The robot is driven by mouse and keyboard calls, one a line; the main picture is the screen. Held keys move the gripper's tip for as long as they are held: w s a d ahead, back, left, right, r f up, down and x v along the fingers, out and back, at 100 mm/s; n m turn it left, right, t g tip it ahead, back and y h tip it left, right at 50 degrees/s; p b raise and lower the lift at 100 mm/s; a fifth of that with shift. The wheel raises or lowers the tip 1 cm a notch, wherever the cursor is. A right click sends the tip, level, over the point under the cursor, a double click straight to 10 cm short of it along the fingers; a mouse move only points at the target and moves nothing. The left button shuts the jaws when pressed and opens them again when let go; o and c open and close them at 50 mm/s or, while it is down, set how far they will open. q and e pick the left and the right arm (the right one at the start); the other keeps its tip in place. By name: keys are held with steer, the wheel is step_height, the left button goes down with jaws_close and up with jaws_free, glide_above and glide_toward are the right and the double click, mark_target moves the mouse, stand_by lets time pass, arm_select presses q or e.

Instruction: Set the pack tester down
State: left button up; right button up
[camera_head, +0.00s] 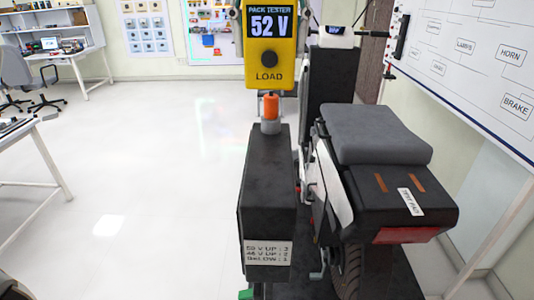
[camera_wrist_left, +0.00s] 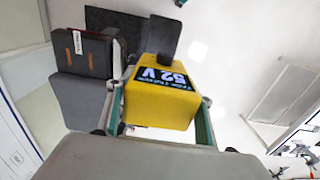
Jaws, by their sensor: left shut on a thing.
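The yellow pack tester (camera_head: 270,75) is upright at the top middle of the head view, its screen reading 52 V above a dark LOAD knob. My left gripper (camera_wrist_left: 160,104) is shut on it; in the wrist view its green-padded fingers lie on both sides of the yellow body. Below the tester in the head view, an orange piece with a grey collar (camera_head: 270,106) stands on top of a tall black box (camera_head: 268,180). I cannot tell whether the tester touches the orange piece. My right gripper is not in view.
The box's label (camera_head: 267,253) reads 55 V UP: 3, 46 V UP: 2, BELOW: 1. To its right is a vehicle with a grey seat (camera_head: 375,135) and a TEST PAD label (camera_head: 411,201). A whiteboard (camera_head: 470,70) stands at right. White floor (camera_head: 150,170) is clear at left.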

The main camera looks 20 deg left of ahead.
mark_target(270, 72)
arm_select(q)
step_height(270, 72, down, 17)
steer(key=b, duration=0.6)
steer(key=shift+w+f+b, duration=0.1)
steer(key=shift+b, duration=0.3)
steer(key=shift+f, duration=0.15)
steer(key=o, duration=1.4)
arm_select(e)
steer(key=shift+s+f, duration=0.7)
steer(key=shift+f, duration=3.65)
arm_select(q)
step_height(270, 72, up, 11)
steer(key=p, duration=0.4)
steer(key=shift+r+p, duration=0.45)
steer(key=shift+r, duration=0.2)
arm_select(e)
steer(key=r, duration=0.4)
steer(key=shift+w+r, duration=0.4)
